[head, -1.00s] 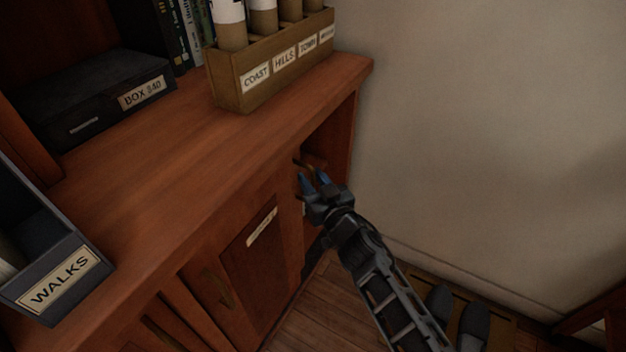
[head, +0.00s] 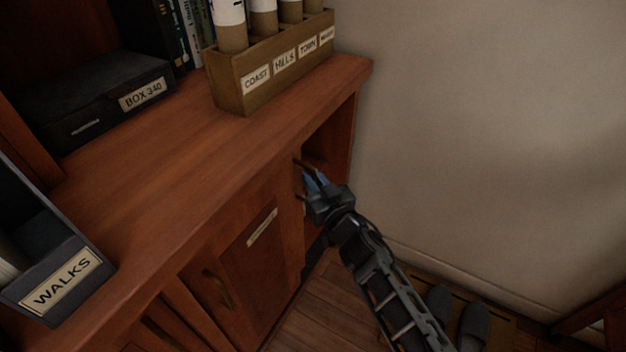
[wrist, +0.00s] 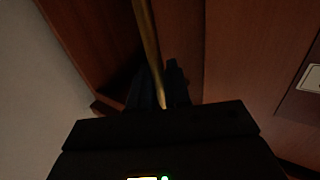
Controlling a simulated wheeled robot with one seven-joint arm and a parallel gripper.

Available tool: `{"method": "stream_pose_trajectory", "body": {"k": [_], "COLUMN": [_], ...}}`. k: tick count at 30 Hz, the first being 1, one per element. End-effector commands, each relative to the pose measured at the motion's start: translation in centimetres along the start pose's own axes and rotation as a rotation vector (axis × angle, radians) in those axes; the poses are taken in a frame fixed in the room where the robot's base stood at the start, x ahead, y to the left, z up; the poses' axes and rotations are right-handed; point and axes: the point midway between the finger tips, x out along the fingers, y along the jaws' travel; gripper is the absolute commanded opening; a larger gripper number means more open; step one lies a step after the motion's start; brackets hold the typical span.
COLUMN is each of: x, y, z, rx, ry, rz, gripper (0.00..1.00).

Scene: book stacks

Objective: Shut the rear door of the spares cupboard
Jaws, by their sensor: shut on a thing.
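The spares cupboard (head: 185,170) is reddish-brown wood. A door with a label and a brass handle (head: 218,290) covers part of its front. A dark opening (head: 330,150) shows at its far right end, so the cupboard stands partly open there. My gripper (head: 314,180) is at the edge of this opening, with its blue fingers shut on a brass bar handle. The bar (wrist: 147,40) runs down between the fingers (wrist: 160,88) in the wrist view. I cannot clearly tell how much of the rear door shows, as my gripper covers part of that edge.
On the cupboard top stand a wooden holder (head: 232,92) with cardboard tubes, a black box (head: 95,100) and a dark file labelled WALKS (head: 85,305). A plain wall (head: 480,130) is close on the right. Grey slippers (head: 472,325) lie on a mat by the wall.

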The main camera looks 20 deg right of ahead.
Motion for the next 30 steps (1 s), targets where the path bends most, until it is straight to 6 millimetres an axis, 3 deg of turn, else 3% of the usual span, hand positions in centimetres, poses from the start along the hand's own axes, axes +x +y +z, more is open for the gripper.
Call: {"method": "stream_pose_trajectory", "body": {"k": [5, 21, 30], "x": [1.5, 8.9, 11.4], "y": [2.4, 13.8, 17.3], "z": [-0.7, 0.2, 0.1], "rx": [0.0, 0.0, 0.0], "ry": [-0.002, 0.0, 0.0], "rz": [0.008, 0.009, 0.005], "gripper": [0.0, 0.0, 0.0]}}
